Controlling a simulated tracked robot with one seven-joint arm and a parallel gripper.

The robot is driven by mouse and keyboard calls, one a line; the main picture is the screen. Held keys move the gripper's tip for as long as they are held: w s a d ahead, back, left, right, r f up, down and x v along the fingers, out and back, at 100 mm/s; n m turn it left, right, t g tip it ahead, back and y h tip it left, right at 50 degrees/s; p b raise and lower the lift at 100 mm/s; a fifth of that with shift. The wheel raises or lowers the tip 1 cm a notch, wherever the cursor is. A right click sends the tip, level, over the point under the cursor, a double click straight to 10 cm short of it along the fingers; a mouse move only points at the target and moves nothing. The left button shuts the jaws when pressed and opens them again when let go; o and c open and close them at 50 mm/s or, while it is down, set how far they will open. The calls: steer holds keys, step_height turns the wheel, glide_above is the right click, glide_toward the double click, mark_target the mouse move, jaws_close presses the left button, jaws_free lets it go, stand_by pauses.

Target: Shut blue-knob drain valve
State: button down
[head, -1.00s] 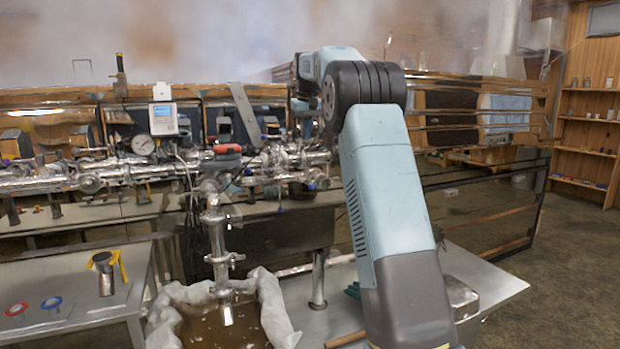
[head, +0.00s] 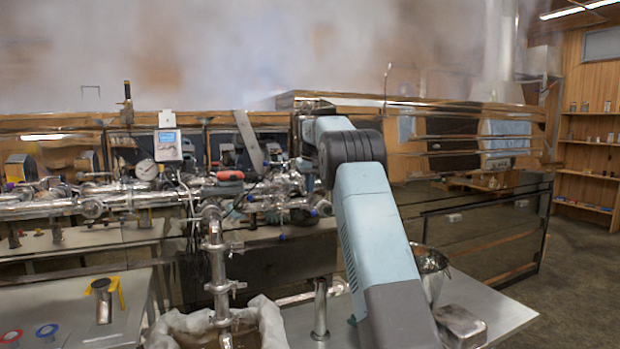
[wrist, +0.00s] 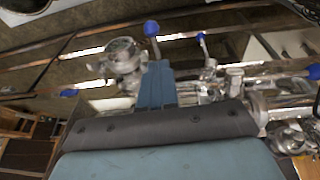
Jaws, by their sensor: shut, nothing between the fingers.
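In the wrist view, a blue knob (wrist: 151,28) tops a short lever just beyond my gripper (wrist: 158,66). A second blue knob (wrist: 200,36) stands to its right, and a third (wrist: 68,92) lies at the left. I cannot tell which one belongs to the drain valve. My gripper is shut and empty; its fingertips appear close to the first lever, but contact cannot be told. In the head view, the metal pipework (head: 105,200) runs across the left, with a small blue knob (head: 282,237) low on it. My gripper is hidden there by my arm.
A red-handled part (head: 229,176) and a dial gauge (head: 146,169) sit on the pipes. Below the down pipe is a cloth-lined tub (head: 268,318). A metal bucket (head: 431,262) and a metal box (head: 461,324) stand at the bench's right. Open floor lies right.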

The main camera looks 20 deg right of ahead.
glide_above(311, 212)
steer(key=x, duration=0.2)
steer(key=s+x, duration=0.1)
steer(key=x, duration=0.2)
steer(key=shift+a+f, duration=0.1)
steer(key=shift+f, duration=0.05)
steer(key=shift+s+d+f, duration=0.15)
steer(key=shift+d+f, duration=0.05)
steer(key=shift+f, duration=0.55)
